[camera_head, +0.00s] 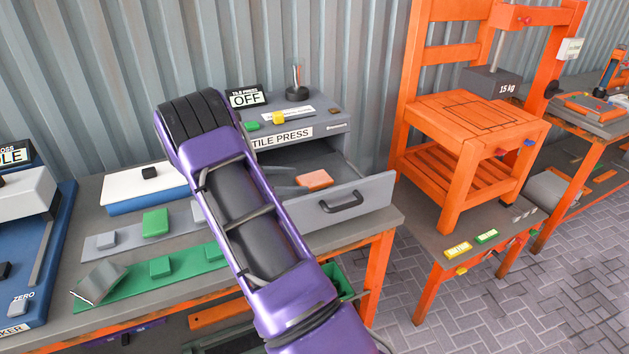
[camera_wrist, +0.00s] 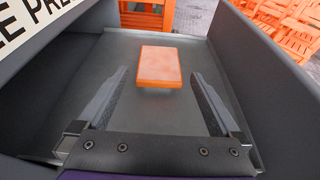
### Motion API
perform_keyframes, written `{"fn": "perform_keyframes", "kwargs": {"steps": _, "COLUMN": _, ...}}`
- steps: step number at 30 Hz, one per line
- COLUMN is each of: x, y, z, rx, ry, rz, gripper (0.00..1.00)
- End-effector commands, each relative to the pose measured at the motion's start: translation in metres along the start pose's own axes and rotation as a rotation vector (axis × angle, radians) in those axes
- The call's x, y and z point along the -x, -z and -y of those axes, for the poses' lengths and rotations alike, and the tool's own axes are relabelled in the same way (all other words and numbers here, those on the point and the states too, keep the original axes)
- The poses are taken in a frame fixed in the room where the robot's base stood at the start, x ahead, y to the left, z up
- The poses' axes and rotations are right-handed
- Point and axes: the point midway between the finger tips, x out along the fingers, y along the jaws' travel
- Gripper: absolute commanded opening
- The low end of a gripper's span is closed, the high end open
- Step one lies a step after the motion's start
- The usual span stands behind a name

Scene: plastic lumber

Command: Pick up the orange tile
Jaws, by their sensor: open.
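The orange tile (camera_head: 314,179) lies flat in the open drawer of the tile press. In the wrist view the tile (camera_wrist: 160,66) sits on the drawer floor, just beyond my gripper's fingertips. My gripper (camera_wrist: 160,80) is open, with one dark finger on each side and nothing between them but drawer floor.
The tile press (camera_head: 335,125) stands over the drawer, with an "OFF" sign (camera_head: 246,97) on top. Drawer walls rise on both sides of my gripper. Grey and green tiles lie on the bench at left. An orange weight stand (camera_head: 475,120) is at right.

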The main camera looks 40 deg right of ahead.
Motion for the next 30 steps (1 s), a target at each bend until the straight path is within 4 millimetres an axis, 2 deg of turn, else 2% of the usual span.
{"fn": "perform_keyframes", "kwargs": {"steps": 7, "x": -0.015, "y": 0.002, "z": 0.001, "rx": 0.0, "ry": 0.003, "rz": 0.0, "gripper": 1.0}}
{"fn": "perform_keyframes", "kwargs": {"steps": 15, "x": -0.053, "y": 0.005, "z": 0.0, "rx": -0.001, "ry": 0.002, "rz": -0.001, "gripper": 1.0}}
{"fn": "perform_keyframes", "kwargs": {"steps": 22, "x": -0.056, "y": 0.005, "z": -0.001, "rx": -0.001, "ry": -0.001, "rz": -0.001, "gripper": 1.0}}
{"fn": "perform_keyframes", "kwargs": {"steps": 23, "x": -0.056, "y": 0.005, "z": -0.001, "rx": -0.001, "ry": -0.001, "rz": 0.0, "gripper": 0.98}}
{"fn": "perform_keyframes", "kwargs": {"steps": 30, "x": -0.056, "y": 0.005, "z": -0.001, "rx": -0.001, "ry": 0.0, "rz": 0.0, "gripper": 0.55}}
